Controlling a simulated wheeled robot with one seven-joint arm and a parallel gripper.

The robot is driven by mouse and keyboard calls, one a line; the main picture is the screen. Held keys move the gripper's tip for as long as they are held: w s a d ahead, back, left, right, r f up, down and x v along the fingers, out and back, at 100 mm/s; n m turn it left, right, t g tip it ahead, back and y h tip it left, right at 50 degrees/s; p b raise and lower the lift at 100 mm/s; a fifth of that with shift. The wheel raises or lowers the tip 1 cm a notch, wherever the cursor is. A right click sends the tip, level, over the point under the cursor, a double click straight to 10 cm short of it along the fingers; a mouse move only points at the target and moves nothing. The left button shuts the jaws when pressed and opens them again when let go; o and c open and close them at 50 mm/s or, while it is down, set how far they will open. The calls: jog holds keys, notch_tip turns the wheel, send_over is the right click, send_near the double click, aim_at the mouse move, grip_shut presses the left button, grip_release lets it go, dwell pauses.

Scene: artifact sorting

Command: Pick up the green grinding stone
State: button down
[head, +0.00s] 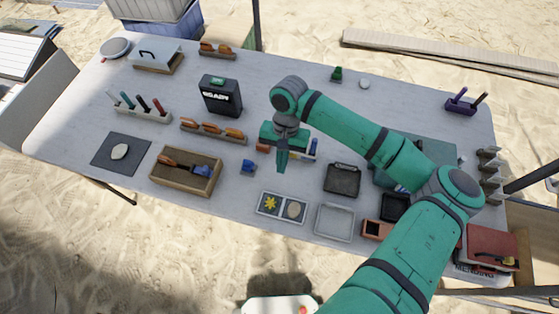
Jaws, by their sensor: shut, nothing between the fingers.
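A small dark green object (337,74) stands near the back edge of the table, right of centre. It is the only small loose green item I can pick out, but it is too small to tell for sure that it is the grinding stone. My gripper (282,168) points down over the middle of the table, shut and empty. It is well in front of the green object and to its left, apart from it.
A pale disc (364,84) lies right beside the green object. A black READY box (220,96) stands left of my gripper. The back middle is mostly clear.

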aim_at(271, 204)
jog(key=x, duration=0.5)
jog(key=shift+s, duration=0.1)
jog(key=s, duration=0.2)
jog(key=a, duration=0.1)
jog(key=shift+s+f, duration=0.3)
jog(key=shift+s, duration=0.1)
jog(key=shift+s+a, duration=0.2)
jog(key=shift+s, duration=0.35)
